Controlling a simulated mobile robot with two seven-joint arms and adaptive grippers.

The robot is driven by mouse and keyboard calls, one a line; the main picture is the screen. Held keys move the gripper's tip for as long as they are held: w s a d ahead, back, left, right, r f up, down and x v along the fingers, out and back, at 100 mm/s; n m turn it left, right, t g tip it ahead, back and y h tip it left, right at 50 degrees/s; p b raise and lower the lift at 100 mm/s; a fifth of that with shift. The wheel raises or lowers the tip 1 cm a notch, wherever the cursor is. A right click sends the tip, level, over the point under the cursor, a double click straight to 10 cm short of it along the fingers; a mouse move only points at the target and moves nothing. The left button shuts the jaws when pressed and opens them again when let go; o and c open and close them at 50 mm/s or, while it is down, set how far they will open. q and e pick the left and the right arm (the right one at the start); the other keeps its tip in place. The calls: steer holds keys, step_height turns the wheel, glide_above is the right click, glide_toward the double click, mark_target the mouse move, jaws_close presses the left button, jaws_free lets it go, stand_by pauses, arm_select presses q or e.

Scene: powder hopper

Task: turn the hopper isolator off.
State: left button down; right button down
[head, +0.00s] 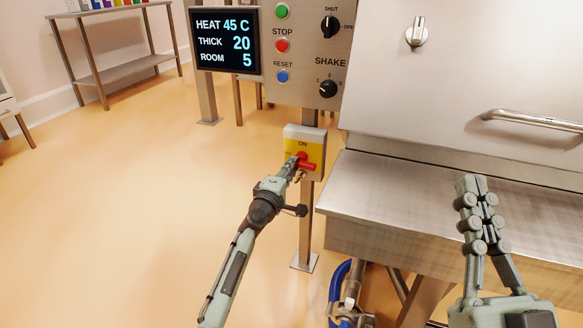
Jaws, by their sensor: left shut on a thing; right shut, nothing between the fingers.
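The hopper isolator (291,134) is a grey box with a yellow plate marked ON, mounted low on a steel post. Its red handle (308,166) points roughly sideways to the right. My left gripper (300,163) is shut on the red handle, and its fingers hide part of the handle and of the plate's lower lettering. My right gripper (473,184) is shut and empty, raised in front of the steel hopper's shelf.
Above the isolator is a control panel (305,45) with buttons and knobs, beside a display (225,42). The steel hopper (450,90) with a bar handle (530,121) fills the right. A shelf rack (120,77) stands far left. The floor at left is clear.

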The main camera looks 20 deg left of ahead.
arm_select(q)
steer(key=shift+n, duration=0.4)
steer(key=c, duration=1.5)
jaws_free()
steer(key=shift+s, duration=0.1)
steer(key=s, duration=1.2)
steer(key=shift+a, duration=0.25)
